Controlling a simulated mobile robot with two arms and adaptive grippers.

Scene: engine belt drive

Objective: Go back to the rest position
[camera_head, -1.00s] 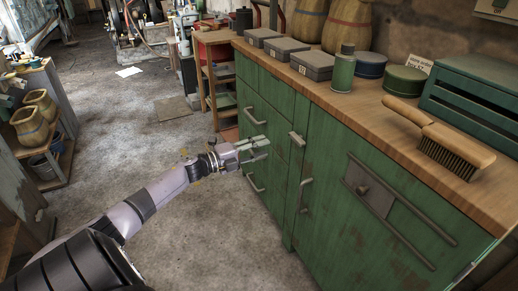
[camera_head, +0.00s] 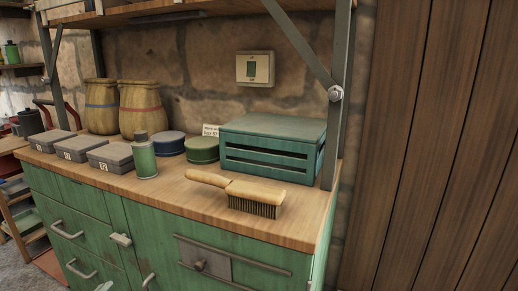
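Neither gripper shows clearly in the camera_head view. A small pale piece at the bottom edge, left of the middle, may be a fingertip of my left gripper (camera_head: 105,287); whether it is open or shut cannot be told. My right gripper is out of the picture. The green cabinet (camera_head: 90,205) stands along the wall, with metal handles on its drawers and doors.
A wooden wall (camera_head: 425,150) closes the right side.

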